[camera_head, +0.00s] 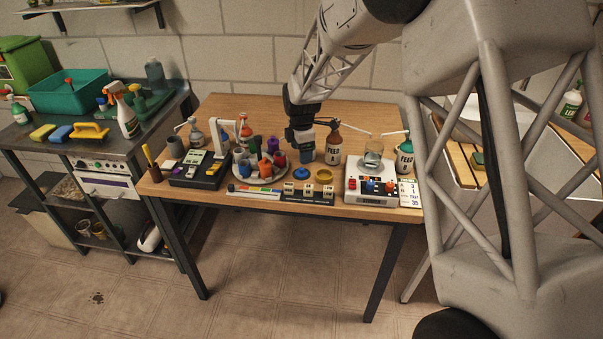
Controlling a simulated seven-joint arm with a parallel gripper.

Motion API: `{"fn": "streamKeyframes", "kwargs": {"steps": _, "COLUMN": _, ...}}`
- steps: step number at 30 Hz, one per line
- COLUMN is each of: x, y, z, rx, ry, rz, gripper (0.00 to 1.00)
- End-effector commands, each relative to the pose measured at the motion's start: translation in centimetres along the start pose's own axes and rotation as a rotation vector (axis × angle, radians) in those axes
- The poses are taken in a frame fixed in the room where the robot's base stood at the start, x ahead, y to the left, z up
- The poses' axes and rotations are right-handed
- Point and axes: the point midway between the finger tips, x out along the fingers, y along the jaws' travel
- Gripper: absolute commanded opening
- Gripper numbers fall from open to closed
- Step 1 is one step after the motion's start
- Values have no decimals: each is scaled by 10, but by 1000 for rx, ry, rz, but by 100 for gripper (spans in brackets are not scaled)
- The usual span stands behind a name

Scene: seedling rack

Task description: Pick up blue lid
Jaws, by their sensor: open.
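The blue lid (301,173) looks like a small round disc with a raised middle. It lies on the wooden table (350,117), near the front edge and left of a yellow ring-shaped piece (324,176). My gripper (302,145) points down over the table, behind and above the lid. It is open and apart from the lid. A blue object (307,155) shows just under the gripper's tips; I cannot tell what it is or whether it touches them.
A round tray (243,177) with several small pots stands left of the lid. A dark panel (318,196) lies in front of it. A white scale (370,198) stands to the right, and a brown bottle (333,148) stands close beside my gripper. Free tabletop shows at the back.

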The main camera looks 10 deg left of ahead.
Motion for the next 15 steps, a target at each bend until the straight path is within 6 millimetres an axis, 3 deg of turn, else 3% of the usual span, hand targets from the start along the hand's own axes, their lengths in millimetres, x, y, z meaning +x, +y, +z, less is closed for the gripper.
{"fn": "streamKeyframes", "kwargs": {"steps": 15, "x": 26, "y": 0, "z": 0, "rx": 1, "ry": 0, "rz": -1, "gripper": 76}}
